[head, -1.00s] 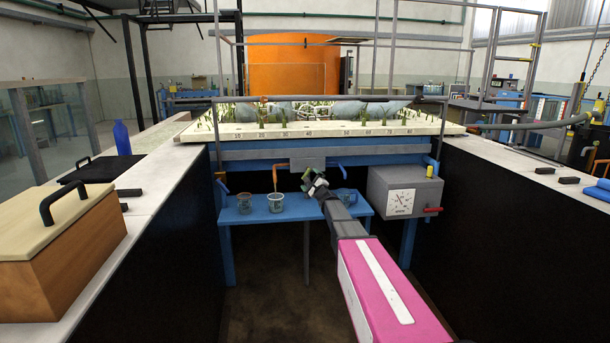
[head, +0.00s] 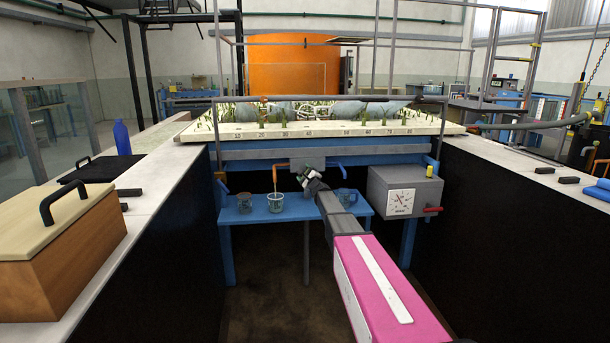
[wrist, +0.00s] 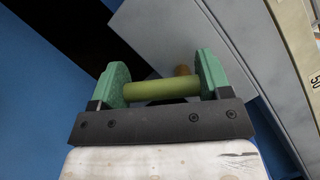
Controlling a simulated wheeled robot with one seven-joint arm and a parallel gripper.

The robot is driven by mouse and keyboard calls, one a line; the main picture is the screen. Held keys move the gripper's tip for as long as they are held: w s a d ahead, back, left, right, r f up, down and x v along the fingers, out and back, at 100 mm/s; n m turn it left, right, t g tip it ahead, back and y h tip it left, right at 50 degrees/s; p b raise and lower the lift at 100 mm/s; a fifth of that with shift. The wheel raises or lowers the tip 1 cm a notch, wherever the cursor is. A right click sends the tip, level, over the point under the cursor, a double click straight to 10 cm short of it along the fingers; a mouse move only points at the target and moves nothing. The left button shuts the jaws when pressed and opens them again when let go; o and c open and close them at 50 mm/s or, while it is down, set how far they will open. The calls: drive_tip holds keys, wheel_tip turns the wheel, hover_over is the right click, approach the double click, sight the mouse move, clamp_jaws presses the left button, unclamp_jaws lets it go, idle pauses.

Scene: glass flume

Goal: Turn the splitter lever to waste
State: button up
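My gripper (head: 307,178) is below the flume's near end, in front of the grey plate there. In the wrist view its two green fingers (wrist: 164,82) stand apart, with a yellow-green bar between them, apparently the grip of the splitter lever (wrist: 160,90). The bar's ends meet the inner faces of both fingers, so the gripper looks shut on it. A small brownish end (wrist: 182,70) shows behind the bar. In the head view my gripper hides the lever. Any waste marking is not readable.
Beakers (head: 275,202) stand on the blue shelf (head: 300,213) below. A grey box with a dial (head: 400,202) and a red handle (head: 432,210) is close on the right. Dark walls flank my arm. A wooden box (head: 65,245) sits at the left.

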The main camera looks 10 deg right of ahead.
drive_tip(key=shift+n, duration=0.4)
drive_tip(key=n, duration=0.1)
drive_tip(key=n+g, duration=0.1)
drive_tip(key=n, duration=0.1)
drive_tip(key=shift+d+f+g, duration=0.3)
drive_tip(key=shift+d+f+n+g, duration=0.15)
drive_tip(key=shift+n+g, duration=0.1)
drive_tip(key=shift+n, duration=0.55)
drive_tip(key=shift+d+n+g, duration=0.1)
drive_tip(key=shift+n+g, duration=0.15)
drive_tip(key=shift+n, duration=0.55)
drive_tip(key=o, duration=0.9)
drive_tip(key=shift+o, duration=0.2)
drive_tip(key=v, duration=1.1)
